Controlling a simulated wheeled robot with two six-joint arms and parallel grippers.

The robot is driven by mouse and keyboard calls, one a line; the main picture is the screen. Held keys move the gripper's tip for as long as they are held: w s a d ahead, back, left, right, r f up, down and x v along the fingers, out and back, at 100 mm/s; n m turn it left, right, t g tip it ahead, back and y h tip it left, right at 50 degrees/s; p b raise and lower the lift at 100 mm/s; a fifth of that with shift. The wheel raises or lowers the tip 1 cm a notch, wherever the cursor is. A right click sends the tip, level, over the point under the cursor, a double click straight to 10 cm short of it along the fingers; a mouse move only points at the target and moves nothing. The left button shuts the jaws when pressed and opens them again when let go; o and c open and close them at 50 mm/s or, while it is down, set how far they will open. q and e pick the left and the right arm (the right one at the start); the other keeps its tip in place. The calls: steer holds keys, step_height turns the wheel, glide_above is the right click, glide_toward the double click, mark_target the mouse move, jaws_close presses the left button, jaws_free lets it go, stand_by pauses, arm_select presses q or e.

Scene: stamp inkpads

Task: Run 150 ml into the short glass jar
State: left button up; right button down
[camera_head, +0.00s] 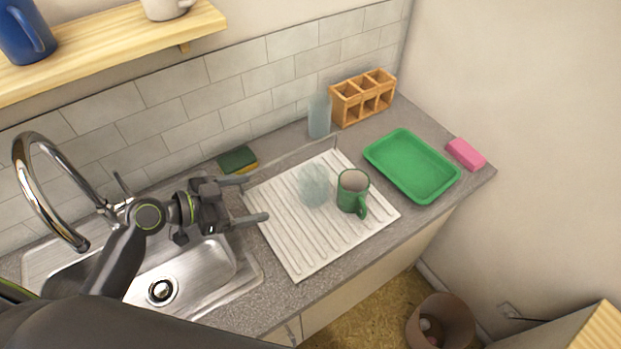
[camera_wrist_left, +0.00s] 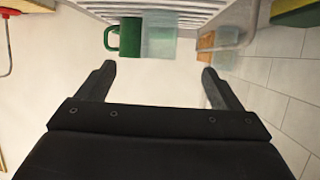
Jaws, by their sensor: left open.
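A short clear glass jar (camera_head: 315,186) stands on the white ribbed draining board (camera_head: 290,255), just left of a green mug. It also shows in the left wrist view (camera_wrist_left: 159,40), overlapping the mug. My left gripper (camera_head: 250,198) is open and empty, to the left of the jar near the board's left edge. In the left wrist view its fingers (camera_wrist_left: 158,70) are spread apart, with the jar ahead between them and not touched. The chrome faucet (camera_head: 45,150) arches over the steel sink (camera_head: 215,265) at left. My right gripper is not in view.
The green mug (camera_head: 352,192) stands close to the jar's right. A taller glass (camera_head: 319,118) and wooden caddy (camera_head: 362,97) stand behind. A green tray (camera_head: 412,165), pink block (camera_head: 465,154) and sponge (camera_head: 238,160) lie on the counter. The board's front is clear.

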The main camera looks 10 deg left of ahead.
mark_target(301, 190)
arm_select(q)
steer(key=b+x, duration=0.1)
steer(key=x, duration=0.9)
steer(key=shift+s+f, duration=0.1)
steer(key=shift+w+d+f+b, duration=0.15)
steer(key=shift+w+d+b, duration=0.2)
steer(key=shift+d, duration=0.15)
steer(key=b+x, duration=0.1)
steer(key=x, duration=0.3)
steer(key=shift+f, duration=0.25)
steer(key=shift+w+d+f, duration=0.1)
steer(key=shift+w+d, duration=0.25)
steer(key=shift+w, duration=0.05)
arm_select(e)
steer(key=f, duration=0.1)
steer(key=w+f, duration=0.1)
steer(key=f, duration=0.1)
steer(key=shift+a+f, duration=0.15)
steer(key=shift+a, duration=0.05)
arm_select(q)
steer(key=shift+s+a, duration=0.1)
steer(key=shift+c, duration=1)
steer(key=c, duration=1.1)
step_height(301, 190, up, 10)
steer(key=shift+r+b, duration=0.1)
steer(key=shift+b, duration=0.55)
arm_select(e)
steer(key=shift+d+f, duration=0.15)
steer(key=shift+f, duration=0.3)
